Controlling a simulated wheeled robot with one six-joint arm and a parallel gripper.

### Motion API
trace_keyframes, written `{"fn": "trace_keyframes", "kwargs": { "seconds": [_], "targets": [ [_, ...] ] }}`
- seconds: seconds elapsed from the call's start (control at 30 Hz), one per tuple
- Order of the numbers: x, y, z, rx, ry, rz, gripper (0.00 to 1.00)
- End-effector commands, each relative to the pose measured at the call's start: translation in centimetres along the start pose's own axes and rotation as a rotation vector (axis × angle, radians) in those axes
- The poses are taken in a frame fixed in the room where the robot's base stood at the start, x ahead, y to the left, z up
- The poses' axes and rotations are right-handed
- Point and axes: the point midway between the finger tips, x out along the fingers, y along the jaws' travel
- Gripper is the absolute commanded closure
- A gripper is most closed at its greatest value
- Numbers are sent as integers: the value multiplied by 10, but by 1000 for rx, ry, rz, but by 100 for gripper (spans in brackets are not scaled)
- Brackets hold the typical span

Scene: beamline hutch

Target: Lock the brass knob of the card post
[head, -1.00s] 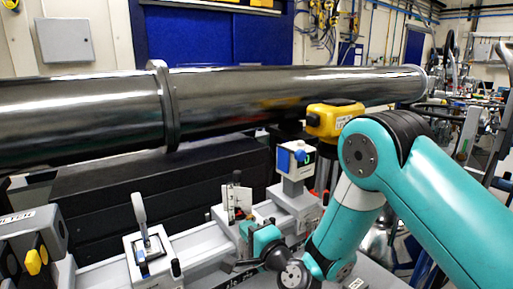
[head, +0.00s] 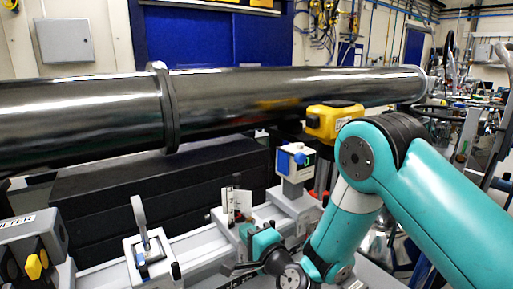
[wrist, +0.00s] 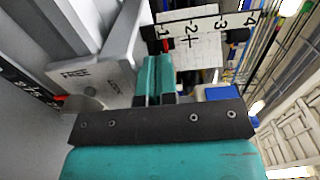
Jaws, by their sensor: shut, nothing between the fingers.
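The card post (head: 240,228) stands on the rail in the head view, with a white card (head: 240,203) upright on it. In the wrist view the card (wrist: 190,43) shows a cross and a numbered scale ahead of my fingers. A grey carrier marked FREE (wrist: 92,77) lies left of the fingers. A rounded knob (wrist: 82,103) shows below that lettering, beside a red mark; it looks dull grey here, and its turn is unclear. My gripper (wrist: 158,62) is shut and empty, its teal fingers close to the post. Contact cannot be told. In the head view my arm partly hides the post's foot.
A lever clamp mount (head: 148,248) stands left on the rail, and a blue-and-white mount (head: 295,162) to the right. A yellow box (head: 335,121) sits behind my arm. The long dark tube (head: 270,90) runs across behind the rail.

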Motion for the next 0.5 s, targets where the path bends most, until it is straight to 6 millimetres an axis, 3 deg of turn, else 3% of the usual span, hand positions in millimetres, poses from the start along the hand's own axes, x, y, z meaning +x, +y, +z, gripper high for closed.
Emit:
{"fn": "trace_keyframes", "kwargs": {
  "seconds": [0.03, 0.27, 0.5],
  "targets": [
    [8, -13, 1, -5, 0, -33, 100],
    [3, -6, 5, -4, -5, -34, 100],
    [-15, -3, 4, -3, -4, -29, 100]
  ]
}}
